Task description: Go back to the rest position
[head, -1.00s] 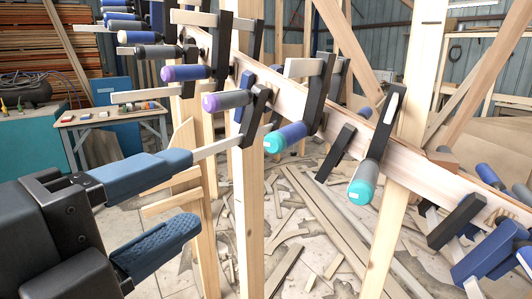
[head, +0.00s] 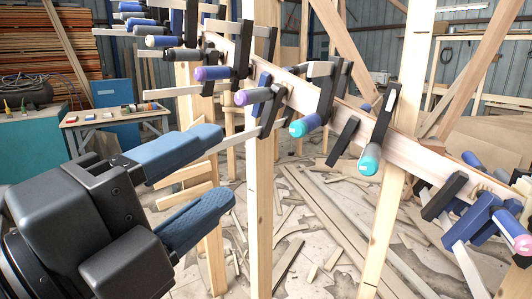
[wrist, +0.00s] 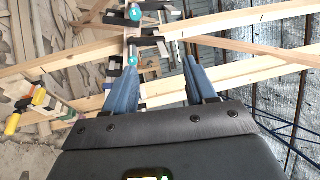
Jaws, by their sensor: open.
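My gripper (head: 216,170) reaches in from the lower left of the head view. Its two blue fingers are apart with nothing between them. The curved wooden stringer (head: 408,150) runs from upper left to lower right, with several clamps on it.
Wooden posts (head: 259,200) hold up the stringer close to my gripper. Offcuts and planks (head: 330,215) litter the floor. A small table (head: 115,118) with items stands at the left back. In the wrist view a yellow-handled clamp (wrist: 38,97) is at the left.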

